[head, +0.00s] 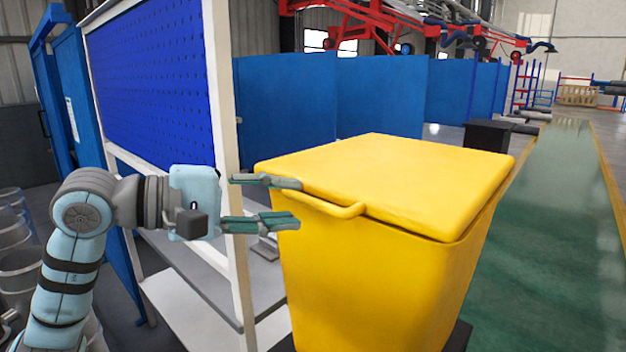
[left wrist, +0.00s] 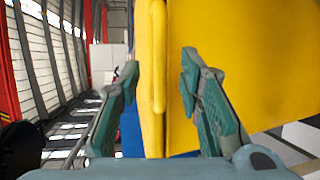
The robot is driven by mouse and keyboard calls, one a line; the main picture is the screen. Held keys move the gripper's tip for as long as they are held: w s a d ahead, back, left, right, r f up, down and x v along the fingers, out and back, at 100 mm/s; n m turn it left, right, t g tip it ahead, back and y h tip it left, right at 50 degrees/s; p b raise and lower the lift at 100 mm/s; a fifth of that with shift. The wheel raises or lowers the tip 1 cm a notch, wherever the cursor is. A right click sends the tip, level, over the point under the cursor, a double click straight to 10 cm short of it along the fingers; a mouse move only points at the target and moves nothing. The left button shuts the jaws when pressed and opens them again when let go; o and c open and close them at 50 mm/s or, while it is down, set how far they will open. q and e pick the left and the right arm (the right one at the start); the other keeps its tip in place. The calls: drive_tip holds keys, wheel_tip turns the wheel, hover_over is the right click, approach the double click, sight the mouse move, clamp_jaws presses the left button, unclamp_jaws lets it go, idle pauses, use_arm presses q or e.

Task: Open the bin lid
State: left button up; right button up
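The yellow bin (head: 375,275) stands in front of me with its yellow lid (head: 400,175) down flat on the rim. A yellow bar handle (head: 335,208) sticks out along the lid's front edge. My left gripper (head: 290,203) comes in from the left at the handle's left end, one finger above and one below its level. In the left wrist view the handle (left wrist: 157,70) runs between the two spread fingers of my left gripper (left wrist: 160,75), with gaps on both sides. The fingers hold nothing. My right gripper is not in view.
A white-framed workbench (head: 222,120) with a blue pegboard (head: 150,85) stands close on the left, behind my left arm. Blue partition panels (head: 330,95) stand behind the bin. A green floor lane (head: 560,220) to the right is clear.

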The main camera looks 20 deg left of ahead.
sight(307, 203)
use_arm(q)
drive_tip(key=p+x, duration=0.1)
drive_tip(key=x, duration=0.4)
drive_tip(key=shift+f, duration=0.1)
clamp_jaws()
